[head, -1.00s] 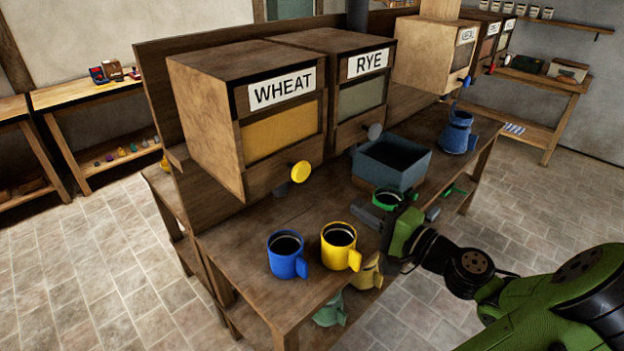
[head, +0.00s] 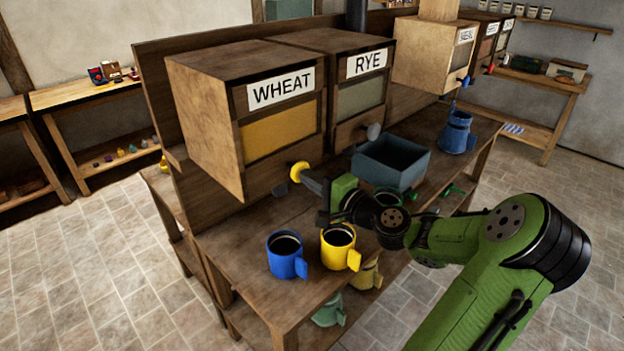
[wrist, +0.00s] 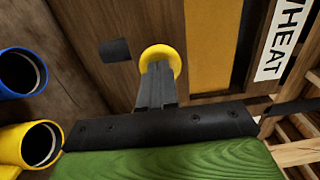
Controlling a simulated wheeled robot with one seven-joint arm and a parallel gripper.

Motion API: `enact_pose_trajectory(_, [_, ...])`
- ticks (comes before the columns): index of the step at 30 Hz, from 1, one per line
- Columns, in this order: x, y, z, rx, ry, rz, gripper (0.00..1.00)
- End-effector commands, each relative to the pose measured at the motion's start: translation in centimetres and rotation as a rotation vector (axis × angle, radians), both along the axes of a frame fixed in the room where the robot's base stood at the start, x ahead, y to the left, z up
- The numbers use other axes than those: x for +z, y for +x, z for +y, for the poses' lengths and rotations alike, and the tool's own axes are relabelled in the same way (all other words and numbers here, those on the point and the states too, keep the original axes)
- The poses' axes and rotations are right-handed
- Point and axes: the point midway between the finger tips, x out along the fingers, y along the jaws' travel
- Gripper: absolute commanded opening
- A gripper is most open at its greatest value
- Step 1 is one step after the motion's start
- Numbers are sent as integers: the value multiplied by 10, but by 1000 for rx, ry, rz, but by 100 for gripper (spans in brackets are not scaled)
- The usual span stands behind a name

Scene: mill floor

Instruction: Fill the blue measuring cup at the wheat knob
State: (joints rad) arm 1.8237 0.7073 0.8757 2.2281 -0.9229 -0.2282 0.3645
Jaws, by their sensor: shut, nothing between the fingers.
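The blue measuring cup (head: 283,255) stands upright on the bench's front left, handle to the right; its inside looks dark. It is partly cut off in the wrist view (wrist: 20,73). The yellow wheat knob (head: 298,170) is on the front of the bin labelled WHEAT (head: 205,125), with a dark spout (head: 281,190) just beside it. My gripper (head: 307,178) is shut and empty, its fingertips at the knob. In the wrist view the fingers (wrist: 154,72) overlap the lower part of the knob (wrist: 161,55); I cannot tell whether they touch it.
A yellow cup (head: 338,248) stands right of the blue one. The RYE bin (head: 362,105) with a grey knob adjoins on the right.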

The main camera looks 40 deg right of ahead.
Motion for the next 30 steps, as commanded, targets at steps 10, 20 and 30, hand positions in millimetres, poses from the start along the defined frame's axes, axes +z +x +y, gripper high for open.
enact_pose_trajectory(10, [1, 18, 1, 5, 1, -1, 0])
enact_pose_trajectory(20, [1, 34, 1, 1, -1, -3, 0])
enact_pose_trajectory(30, [2, 34, 1, 2, -1, -5, 0])
